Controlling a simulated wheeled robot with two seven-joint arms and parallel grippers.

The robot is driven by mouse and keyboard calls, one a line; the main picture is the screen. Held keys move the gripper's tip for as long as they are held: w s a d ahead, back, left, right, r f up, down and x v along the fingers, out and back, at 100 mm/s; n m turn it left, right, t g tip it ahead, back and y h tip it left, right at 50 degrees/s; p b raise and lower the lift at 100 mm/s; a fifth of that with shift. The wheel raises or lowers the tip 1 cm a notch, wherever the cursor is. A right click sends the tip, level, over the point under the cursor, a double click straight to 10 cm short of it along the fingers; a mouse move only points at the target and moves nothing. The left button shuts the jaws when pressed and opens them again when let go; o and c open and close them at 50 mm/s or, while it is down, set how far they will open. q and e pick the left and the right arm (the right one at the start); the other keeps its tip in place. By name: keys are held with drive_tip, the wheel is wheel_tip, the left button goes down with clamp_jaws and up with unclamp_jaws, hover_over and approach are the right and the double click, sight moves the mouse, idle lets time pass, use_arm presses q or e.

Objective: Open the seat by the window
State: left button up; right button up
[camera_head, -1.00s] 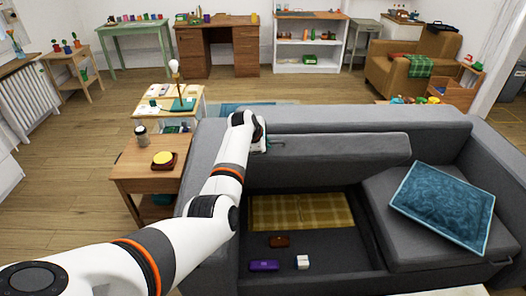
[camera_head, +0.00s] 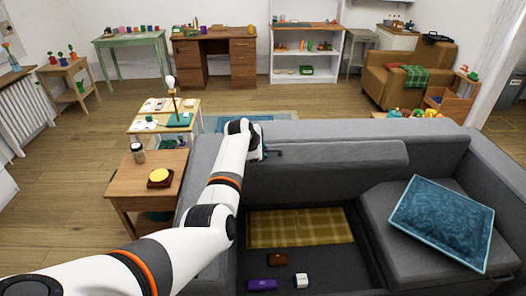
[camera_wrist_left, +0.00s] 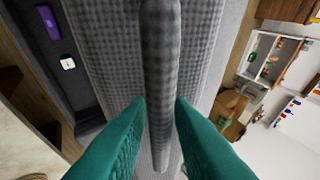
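The grey sofa's left seat (camera_head: 330,160) is raised and leans back near the backrest, with the storage well (camera_head: 335,265) beneath it uncovered. My left gripper (camera_head: 262,150) is at the seat's upper left edge. In the left wrist view its teal fingers (camera_wrist_left: 160,108) lie on both sides of the grey seat panel (camera_wrist_left: 160,50) and appear to press on it. The fingertips are too small to make out in the head view. My right gripper is in neither view.
The well holds a yellow checked blanket (camera_head: 300,228), a brown item (camera_head: 277,259), a purple case (camera_head: 262,285) and a white block (camera_head: 301,280). A blue cushion (camera_head: 442,220) lies on the right seat. A wooden side table (camera_head: 140,186) stands left of the sofa.

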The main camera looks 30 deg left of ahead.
use_arm(q)
drive_tip(key=shift+s+r, duration=0.3)
drive_tip(key=shift+r, duration=0.1)
drive_tip(key=v, duration=1.1)
drive_tip(key=shift+a, duration=0.1)
